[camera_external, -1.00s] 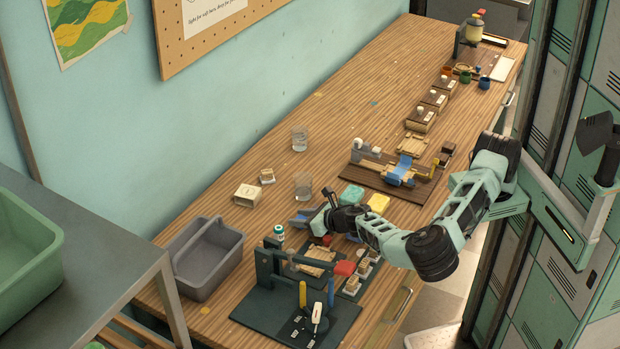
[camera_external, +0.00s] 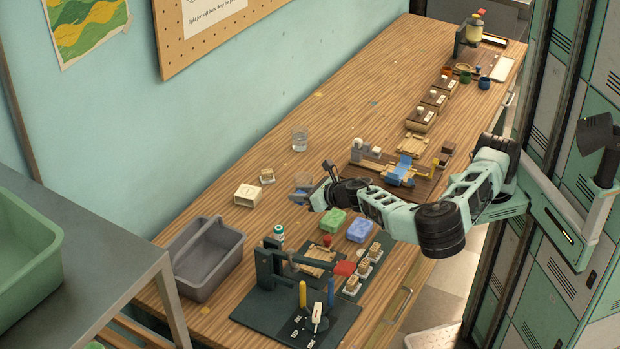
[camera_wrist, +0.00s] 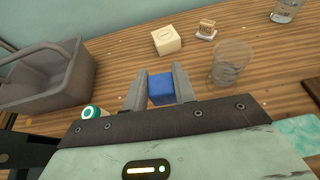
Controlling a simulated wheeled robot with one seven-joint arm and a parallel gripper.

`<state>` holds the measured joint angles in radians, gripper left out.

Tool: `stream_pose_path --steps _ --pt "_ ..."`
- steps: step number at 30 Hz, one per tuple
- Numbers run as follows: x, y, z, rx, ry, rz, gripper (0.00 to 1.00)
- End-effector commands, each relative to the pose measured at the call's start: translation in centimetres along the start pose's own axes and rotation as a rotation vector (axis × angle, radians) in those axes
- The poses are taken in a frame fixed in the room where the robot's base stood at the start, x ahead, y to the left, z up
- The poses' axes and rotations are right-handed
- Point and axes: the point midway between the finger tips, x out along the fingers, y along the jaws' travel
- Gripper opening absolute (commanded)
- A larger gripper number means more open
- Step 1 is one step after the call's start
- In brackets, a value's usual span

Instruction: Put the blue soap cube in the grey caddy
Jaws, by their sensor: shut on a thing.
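The blue soap cube (camera_wrist: 161,88) sits between the two fingers of my gripper (camera_wrist: 160,77) in the wrist view, and the fingers are shut on it. In the external view my gripper (camera_external: 301,196) is raised over the table, and the cube is too small there to make out clearly. The grey caddy (camera_external: 210,276) stands on the table to the left of my gripper and lower in the picture. It has a handle across its top. In the wrist view the caddy (camera_wrist: 58,93) is at the left, apart from the cube. Its inside floor is mostly hidden.
A clear glass (camera_wrist: 231,62) stands close to my gripper. A cream box (camera_external: 248,195) and a small bottle with a green-ringed top (camera_external: 279,232) stand near the caddy. A dark press stand (camera_external: 264,267) is right of the caddy. Green (camera_external: 333,222) and blue-violet (camera_external: 360,230) sponges lie below my arm.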

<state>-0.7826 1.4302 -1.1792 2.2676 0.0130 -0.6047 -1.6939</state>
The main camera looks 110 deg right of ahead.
Motion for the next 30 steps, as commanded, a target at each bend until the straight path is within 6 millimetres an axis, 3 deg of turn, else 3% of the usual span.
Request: stream_pose_path --steps 4,7,11,14,20,24,30 --pt "-0.1 0.4 0.8 -0.003 0.0 0.006 0.05" --pt "0.9 2.1 1.0 -0.012 0.0 0.028 0.05" --pt "3.1 6.7 1.6 -0.033 0.0 0.089 0.05" --pt "4.8 11.4 2.9 -0.056 -0.001 0.151 0.05" --pt "6.5 19.7 7.2 -0.099 -0.003 0.26 0.05" --pt "6.7 24.6 11.7 -0.125 -0.005 0.326 0.05" --pt "6.2 28.9 16.9 -0.153 -0.003 0.383 0.05"
